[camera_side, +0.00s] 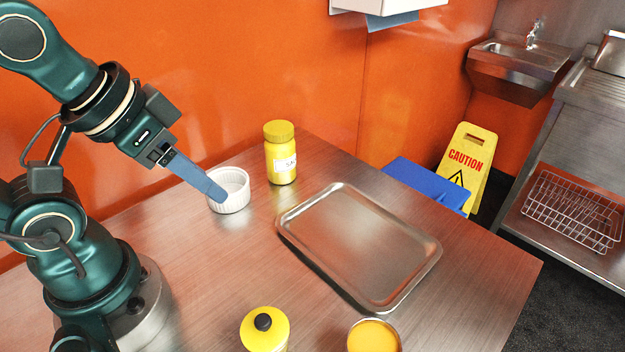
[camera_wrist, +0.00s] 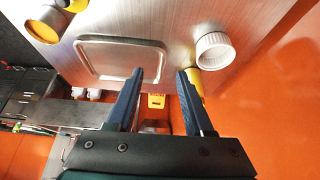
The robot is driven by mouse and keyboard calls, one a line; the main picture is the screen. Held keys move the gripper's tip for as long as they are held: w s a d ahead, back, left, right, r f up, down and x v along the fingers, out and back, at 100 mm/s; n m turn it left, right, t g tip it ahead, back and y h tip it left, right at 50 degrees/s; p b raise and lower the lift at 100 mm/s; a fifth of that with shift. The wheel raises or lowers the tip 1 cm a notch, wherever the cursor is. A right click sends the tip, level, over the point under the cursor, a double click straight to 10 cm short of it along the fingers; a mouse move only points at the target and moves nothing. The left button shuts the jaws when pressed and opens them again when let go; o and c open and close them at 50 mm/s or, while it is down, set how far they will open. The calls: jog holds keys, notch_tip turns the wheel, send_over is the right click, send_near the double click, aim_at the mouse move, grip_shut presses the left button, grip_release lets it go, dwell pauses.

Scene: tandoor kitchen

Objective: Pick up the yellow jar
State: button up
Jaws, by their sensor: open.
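The yellow jar (camera_side: 281,163) stands upright on the metal table near the orange wall, with a yellow lid and a white label. In the wrist view the yellow jar (camera_wrist: 196,82) is partly hidden behind my right-hand finger. My gripper (camera_side: 217,193) is to the left of the jar in the side view, apart from it, with its fingers in front of the white ramekin. In the wrist view my gripper (camera_wrist: 160,74) shows two blue fingers spread apart with nothing between them.
The white ribbed ramekin (camera_side: 236,184) stands just left of the jar. A steel tray (camera_side: 345,235) lies to the jar's right. A yellow container with a black cap (camera_side: 257,334) and a cup with orange-yellow contents (camera_side: 374,337) stand at the near edge. A caution sign (camera_side: 464,165) stands beyond the table.

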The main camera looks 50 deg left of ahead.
jog(key=o, duration=0.6)
notch_tip(320, 180, up, 5)
jog(key=n+g+y, duration=0.1)
jog(key=n+y, duration=0.1)
jog(key=n, duration=0.2)
send_over(277, 128)
jog(key=shift+g, duration=0.3)
notch_tip(277, 128, down, 10)
jog(key=shift+s+r, duration=0.15)
jog(key=shift+r, duration=0.05)
jog(key=shift+f, duration=0.7)
jog(key=shift+x, duration=2.3)
